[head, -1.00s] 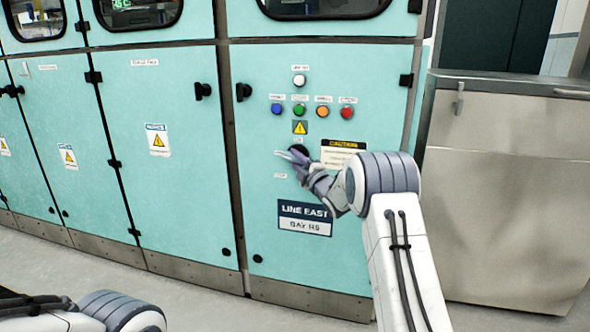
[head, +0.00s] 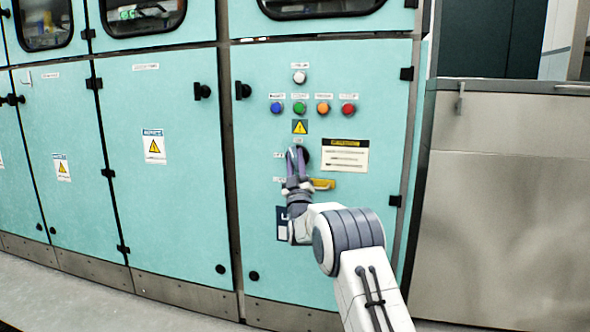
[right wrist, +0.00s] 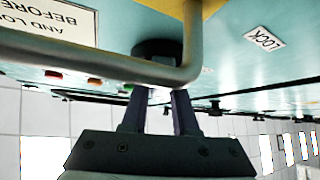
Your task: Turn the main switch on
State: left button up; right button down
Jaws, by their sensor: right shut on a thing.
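The main switch is a round black knob (head: 306,157) on the teal cabinet door, below the yellow warning triangle. My right gripper (head: 297,153) points up against it, its fingers covering the knob's left side. In the right wrist view the right gripper (right wrist: 160,93) has its two fingers up at the dark knob (right wrist: 158,48), shut on it. The finger contact and the knob's exact setting are partly hidden. A yellow piece (head: 322,184) shows just right of the gripper. In the wrist view a grey bent bar (right wrist: 110,65) crosses in front of the fingers. My left gripper is out of view.
Blue (head: 277,108), green (head: 299,108), orange (head: 323,108) and red (head: 348,109) buttons and a white one (head: 299,77) sit above. A notice (head: 345,155) is right of the knob. A steel cabinet (head: 500,200) stands at right.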

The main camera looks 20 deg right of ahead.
jog(key=m+g+h, duration=0.1)
jog(key=m+h, duration=0.3)
jog(key=m, duration=0.1)
jog(key=shift+f+h+b, duration=0.15)
jog(key=shift+h+b, duration=0.15)
jog(key=shift+m+g+h, duration=1)
jog(key=shift+m+h, duration=1)
jog(key=shift+m, duration=0.5)
jog(key=c, duration=0.7)
grip_release()
jog(key=shift+a, duration=0.1)
jog(key=shift+p+v, duration=1.85)
jog(key=shift+v, duration=3.25)
